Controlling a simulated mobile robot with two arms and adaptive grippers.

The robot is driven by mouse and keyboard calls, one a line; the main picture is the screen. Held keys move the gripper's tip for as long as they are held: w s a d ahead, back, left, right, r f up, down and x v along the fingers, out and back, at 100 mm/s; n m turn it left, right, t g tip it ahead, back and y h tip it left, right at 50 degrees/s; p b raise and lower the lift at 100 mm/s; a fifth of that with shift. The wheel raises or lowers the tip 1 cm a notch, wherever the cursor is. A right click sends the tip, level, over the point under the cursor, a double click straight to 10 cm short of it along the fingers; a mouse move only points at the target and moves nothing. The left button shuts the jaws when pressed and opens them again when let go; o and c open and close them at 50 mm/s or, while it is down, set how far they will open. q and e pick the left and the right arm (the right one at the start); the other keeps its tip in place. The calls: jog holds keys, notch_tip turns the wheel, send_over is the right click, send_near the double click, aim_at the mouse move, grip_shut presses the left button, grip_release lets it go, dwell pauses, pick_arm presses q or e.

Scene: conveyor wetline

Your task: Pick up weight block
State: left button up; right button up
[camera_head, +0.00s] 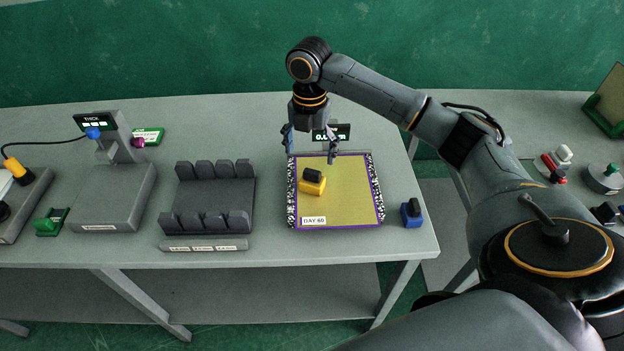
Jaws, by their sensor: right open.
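A yellow block with a black grip on top (313,182) sits on the yellow mat (350,205), left of the mat's middle. A similar blue block with a dark grip (411,214) stands on the table to the right of the mat. A green block (51,222) stands far left; I cannot tell if it is the same kind. My right gripper (311,146) hangs over the mat's back edge, behind the yellow block and apart from it. Its fingers are spread with nothing between them. My left gripper is not in view.
A dark slotted rack (209,202) stands left of the mat. A grey device with a small display (113,195) is further left. A small sign (332,132) stands behind the mat. Red-and-white and green-topped items sit on a right-hand table (560,97). The mat's front right is clear.

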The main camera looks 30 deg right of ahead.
aim_at(312, 171)
notch_tip(312, 171, down, 4)
jog(key=shift+f+p, duration=0.25)
jog(key=shift+p, duration=0.05)
jog(key=f, duration=0.1)
jog(key=f+p, duration=0.1)
jog(key=f, duration=0.1)
jog(key=f+p, duration=0.1)
jog(key=f, duration=0.1)
jog(key=shift+s+d, duration=0.2)
jog(key=shift+s, duration=0.05)
jog(key=shift+f, duration=0.15)
jog(key=c, duration=1.7)
grip_shut()
jog(key=shift+w, duration=0.1)
